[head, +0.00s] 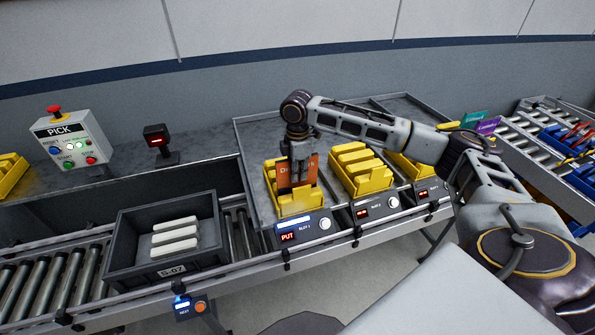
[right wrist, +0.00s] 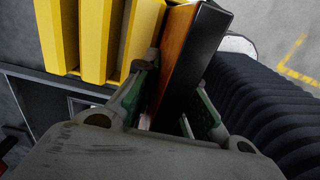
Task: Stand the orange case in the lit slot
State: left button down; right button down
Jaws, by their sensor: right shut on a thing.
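My right gripper (head: 298,184) is shut on the orange case (head: 312,166), pointing down at the first yellow rack (head: 300,207). The case is upright and orange with a dark side; it also shows between the fingers in the right wrist view (right wrist: 178,52). Its lower part is hidden by the fingers and rack, so I cannot tell whether it touches the rack's floor. The slot 1 panel (head: 303,230) below this rack is lit and reads PUT. Yellow dividers (right wrist: 92,40) stand left of the case in the right wrist view. My left gripper is not in view.
More yellow racks (head: 358,172) stand to the right, with their own panels (head: 378,207). A dark tote (head: 128,248) holding white items sits on the roller conveyor (head: 45,283). A PICK control box (head: 71,138) and a red-lit sensor (head: 157,140) stand behind.

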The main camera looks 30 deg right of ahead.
jog(key=shift+f, duration=0.45)
dwell(0.3)
jog(key=c, duration=1.4)
grip_release()
jog(key=shift+o, duration=0.4)
jog(key=o, duration=0.3)
jog(key=shift+r, duration=0.15)
jog(key=shift+r, duration=3.85)
